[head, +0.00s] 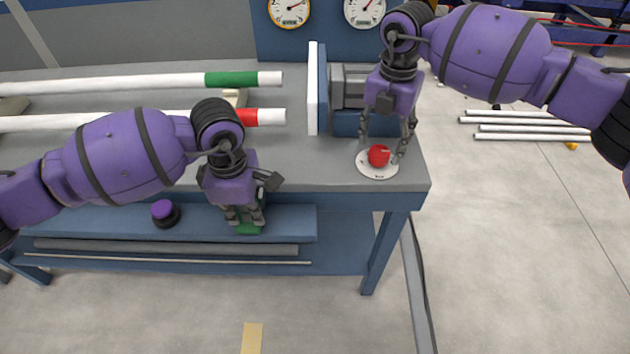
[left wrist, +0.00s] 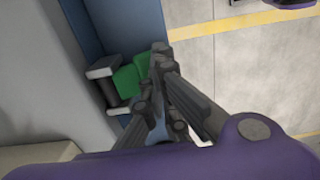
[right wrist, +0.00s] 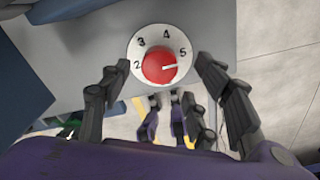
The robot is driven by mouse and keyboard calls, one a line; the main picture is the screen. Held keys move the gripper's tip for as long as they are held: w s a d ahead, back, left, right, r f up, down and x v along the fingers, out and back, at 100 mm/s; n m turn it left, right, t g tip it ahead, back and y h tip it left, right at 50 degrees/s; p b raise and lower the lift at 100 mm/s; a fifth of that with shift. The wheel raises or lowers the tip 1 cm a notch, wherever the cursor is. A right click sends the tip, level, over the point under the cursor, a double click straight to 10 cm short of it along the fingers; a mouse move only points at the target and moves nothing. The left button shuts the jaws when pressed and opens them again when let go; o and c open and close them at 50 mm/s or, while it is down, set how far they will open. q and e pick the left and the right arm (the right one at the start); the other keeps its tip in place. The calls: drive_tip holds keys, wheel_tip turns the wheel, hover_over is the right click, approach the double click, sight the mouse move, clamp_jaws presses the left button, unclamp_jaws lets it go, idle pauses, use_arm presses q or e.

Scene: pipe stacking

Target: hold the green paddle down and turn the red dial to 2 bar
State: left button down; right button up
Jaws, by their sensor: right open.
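The red dial (right wrist: 158,68) sits on a white round scale (right wrist: 140,45) marked 2, 3, 4 and 5. Its white pointer lies on the right, close to 5. The dial (head: 378,156) is at the bench's front right corner in the head view. My right gripper (right wrist: 158,70) is open, with a finger on either side of the dial. The green paddle (head: 249,228) is at the bench's lower front ledge, partly hidden by my left gripper (head: 245,220). The left fingers are close together at the paddle (left wrist: 130,82); contact is hard to tell.
A purple-topped knob (head: 164,212) stands on the ledge left of the paddle. White pipes with green (head: 232,79) and red (head: 245,117) bands lie on the bench. A blue and grey fixture (head: 345,100) stands behind the dial. Two gauges (head: 289,10) (head: 364,10) hang behind.

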sight(380, 152)
drive_tip(key=shift+f, duration=2.55)
drive_tip(key=shift+c, duration=0.5)
drive_tip(key=c, duration=1)
drive_tip(key=shift+f, duration=0.15)
drive_tip(key=shift+c, duration=0.4)
